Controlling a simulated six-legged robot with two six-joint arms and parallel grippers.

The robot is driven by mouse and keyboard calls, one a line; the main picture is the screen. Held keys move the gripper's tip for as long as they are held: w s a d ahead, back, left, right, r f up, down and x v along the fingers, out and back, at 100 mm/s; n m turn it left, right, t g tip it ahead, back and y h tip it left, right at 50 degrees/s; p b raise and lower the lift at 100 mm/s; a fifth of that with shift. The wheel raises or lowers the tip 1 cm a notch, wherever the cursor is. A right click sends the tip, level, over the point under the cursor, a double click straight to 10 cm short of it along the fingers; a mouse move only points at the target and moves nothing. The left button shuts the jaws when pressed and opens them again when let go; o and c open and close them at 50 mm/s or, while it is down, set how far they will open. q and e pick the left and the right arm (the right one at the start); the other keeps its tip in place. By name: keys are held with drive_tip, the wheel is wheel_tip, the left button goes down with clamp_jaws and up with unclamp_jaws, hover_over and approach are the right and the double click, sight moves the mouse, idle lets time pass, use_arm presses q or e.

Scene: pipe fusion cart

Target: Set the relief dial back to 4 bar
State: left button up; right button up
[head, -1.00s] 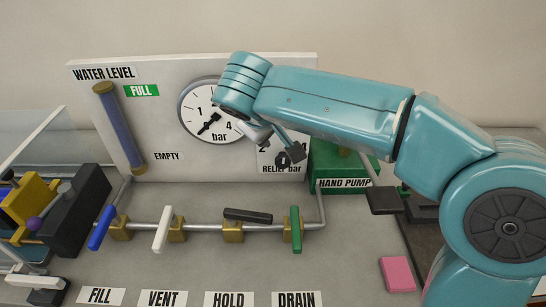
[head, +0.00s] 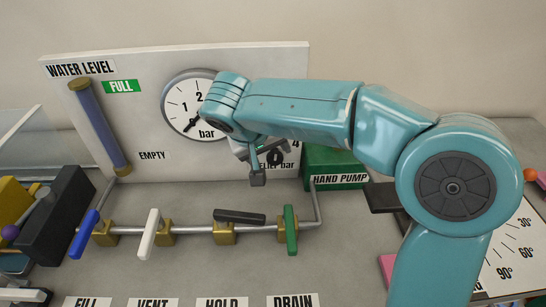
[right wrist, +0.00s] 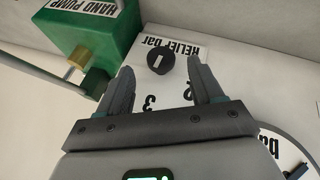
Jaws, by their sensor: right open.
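The relief dial is a small black knob with a white mark (right wrist: 160,64) on the white panel, seen upside down in the right wrist view. The numbers 2 and 3 show near it; which number the mark points to, I cannot tell. In the head view the dial (head: 275,158) is partly covered by my right gripper (head: 266,163). My right gripper is open and empty, its fingers (right wrist: 162,72) on either side of the dial in the wrist view; contact is not clear. What seems to be my left gripper (head: 28,297) is at the lower left edge, partly cut off.
A pressure gauge (head: 190,110) sits left of the dial, partly behind my right arm. The green hand pump (head: 335,166) stands right of it. Below run blue, white, black and green valve handles (head: 291,230) on a pipe. A pink block (head: 386,266) lies right.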

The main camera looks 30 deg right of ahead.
sight(278, 157)
drive_tip(key=shift+x, duration=2.25)
drive_tip(key=shift+w, duration=0.15)
drive_tip(key=c, duration=1)
drive_tip(key=shift+d+f+t+y+b, duration=0.25)
drive_tip(key=shift+y+b, duration=0.45)
drive_tip(key=shift+b, duration=0.45)
drive_tip(key=shift+c, duration=0.2)
drive_tip(key=t+y+b, duration=0.1)
drive_tip(key=b, duration=0.1)
drive_tip(key=m+t+y+b, duration=0.1)
drive_tip(key=y+b, duration=0.1)
drive_tip(key=shift+s+d+t, duration=0.2)
drive_tip(key=shift+t, duration=0.05)
drive_tip(key=t+y+b, duration=0.1)
drive_tip(key=b, duration=0.1)
drive_tip(key=m+y+b, duration=0.1)
drive_tip(key=y+b, duration=0.1)
drive_tip(key=shift+s+d+t, duration=0.1)
drive_tip(key=shift+d+t, duration=0.05)
drive_tip(key=shift+t, duration=0.25)
drive_tip(key=shift+r+m+t+y+b, duration=0.15)
drive_tip(key=shift+m+t+y+b, duration=0.2)
drive_tip(key=shift+y+b, duration=0.45)
